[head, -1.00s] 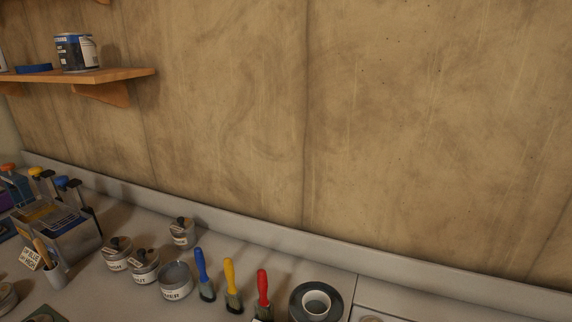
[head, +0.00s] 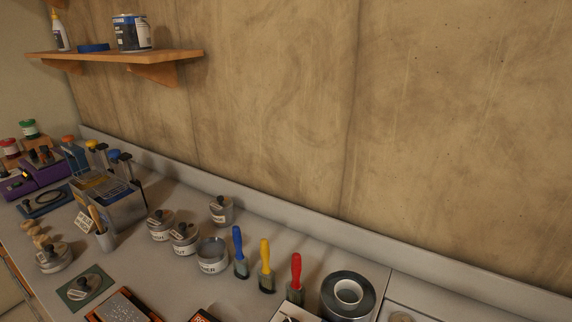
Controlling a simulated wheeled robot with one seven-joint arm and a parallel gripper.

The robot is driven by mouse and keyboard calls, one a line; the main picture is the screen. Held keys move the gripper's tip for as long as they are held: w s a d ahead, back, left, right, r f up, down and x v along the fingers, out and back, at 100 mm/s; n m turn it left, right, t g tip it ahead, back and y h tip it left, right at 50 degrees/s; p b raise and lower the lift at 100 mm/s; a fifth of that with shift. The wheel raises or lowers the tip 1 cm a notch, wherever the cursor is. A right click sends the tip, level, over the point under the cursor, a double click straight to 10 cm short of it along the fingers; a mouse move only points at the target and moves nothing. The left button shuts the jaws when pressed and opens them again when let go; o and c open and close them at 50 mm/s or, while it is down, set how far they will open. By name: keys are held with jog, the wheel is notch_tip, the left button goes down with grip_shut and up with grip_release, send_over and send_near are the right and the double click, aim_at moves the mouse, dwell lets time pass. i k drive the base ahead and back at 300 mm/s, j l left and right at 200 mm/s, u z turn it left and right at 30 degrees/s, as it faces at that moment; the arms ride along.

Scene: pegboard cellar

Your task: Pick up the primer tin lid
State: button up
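A round grey lid with a dark knob (head: 84,285) lies on a small green mat near the front left of the bench; its label is too small to read. An open grey tin (head: 212,257) stands uncovered in the middle, its label only partly legible. Several similar tins wear knobbed lids: two beside the open tin (head: 160,226) (head: 184,240), one behind it (head: 221,211), and one farther left (head: 54,257). I cannot read which is primer. My gripper is not in view.
A grey caddy (head: 117,203) and a brush pot (head: 104,240) stand left. A wooden shelf (head: 120,57) juts from the wall above.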

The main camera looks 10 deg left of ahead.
aim_at(87, 285)
jog(key=u, duration=1.45)
jog(key=i+j+z, duration=0.1)
jog(key=i+j, duration=0.3)
jog(key=i+j+z, duration=0.1)
jog(key=i+j, duration=0.3)
jog(key=j, duration=0.2)
jog(key=i+j+z, duration=0.1)
jog(key=i+j, duration=0.3)
jog(key=j, duration=0.15)
